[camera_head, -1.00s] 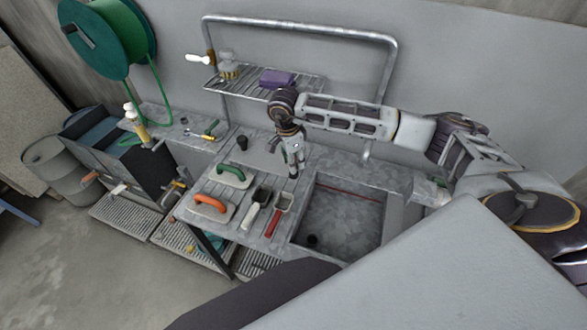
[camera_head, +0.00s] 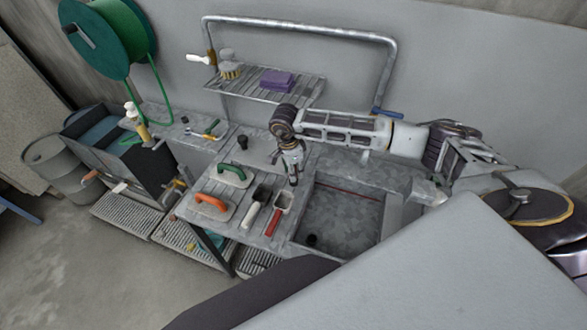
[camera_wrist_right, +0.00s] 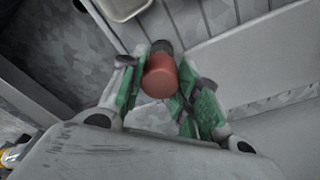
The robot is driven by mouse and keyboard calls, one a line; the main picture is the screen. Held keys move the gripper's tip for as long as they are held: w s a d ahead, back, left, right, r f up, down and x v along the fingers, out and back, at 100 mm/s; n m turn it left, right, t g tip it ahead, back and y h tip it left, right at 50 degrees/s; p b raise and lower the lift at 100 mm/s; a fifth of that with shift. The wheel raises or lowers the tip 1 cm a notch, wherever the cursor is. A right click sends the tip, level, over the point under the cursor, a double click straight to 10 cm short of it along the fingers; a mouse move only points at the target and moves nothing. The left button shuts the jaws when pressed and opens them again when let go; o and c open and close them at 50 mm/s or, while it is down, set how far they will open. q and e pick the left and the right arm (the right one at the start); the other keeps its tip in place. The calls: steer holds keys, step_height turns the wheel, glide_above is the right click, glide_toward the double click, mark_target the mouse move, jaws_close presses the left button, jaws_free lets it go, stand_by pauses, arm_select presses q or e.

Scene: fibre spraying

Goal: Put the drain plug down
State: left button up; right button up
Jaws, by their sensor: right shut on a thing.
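My right gripper (camera_head: 292,180) points down over the counter strip at the left edge of the sink (camera_head: 342,215). In the right wrist view, its green-padded fingers (camera_wrist_right: 158,90) are shut on a red, rounded plug with a dark end, which I take as the drain plug (camera_wrist_right: 161,78). In the head view the plug is mostly hidden by the gripper, so I cannot tell whether it touches the counter (camera_head: 262,151). A dark round drain spot (camera_head: 312,239) shows on the sink floor. My left gripper is not in view.
Left of the gripper lie a red-handled scoop (camera_head: 272,222), a black-handled tool (camera_head: 254,212), and green (camera_head: 232,172) and orange (camera_head: 212,202) handled floats. A wire shelf (camera_head: 255,90) holds a purple sponge (camera_head: 277,80). A blue handle (camera_head: 387,112) sits behind my arm.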

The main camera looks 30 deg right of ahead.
steer(key=shift+f, duration=0.2)
steer(key=o, duration=1)
steer(key=shift+o, duration=0.2)
steer(key=shift+r, duration=0.15)
steer(key=shift+r, duration=0.2)
step_height(320, 180, up, 12)
steer(key=a+b, duration=0.1)
steer(key=b, duration=0.2)
steer(key=shift+a+f, duration=0.25)
